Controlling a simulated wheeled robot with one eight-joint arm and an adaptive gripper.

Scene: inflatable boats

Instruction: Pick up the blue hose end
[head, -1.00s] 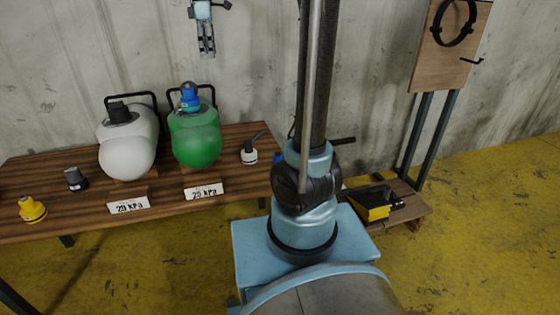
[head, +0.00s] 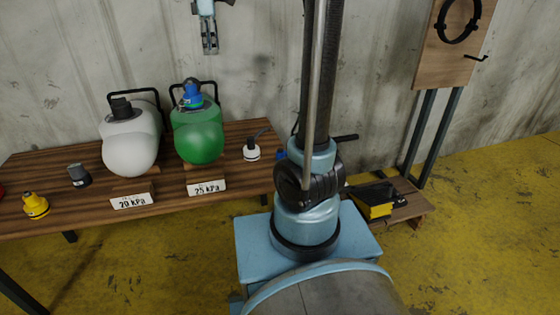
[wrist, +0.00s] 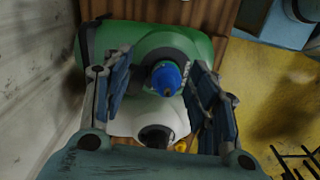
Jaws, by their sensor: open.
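The blue hose end (head: 193,97) sits upright on top of the green tank (head: 199,140), which stands on a wooden bench. In the wrist view the blue hose end (wrist: 166,79) shows between the two fingers of my gripper (wrist: 160,85), with a gap on each side. My gripper is open and holds nothing. In the head view the gripper (head: 209,40) is above the green tank, apart from the hose end. A second blue piece (head: 280,155) is mostly hidden behind my arm.
A white tank (head: 131,152) with a black fitting stands left of the green one. Grey (head: 79,175), yellow (head: 36,206) and white (head: 251,150) fittings are on the bench (head: 80,222). Wire handles stand behind both tanks. A wall is close behind.

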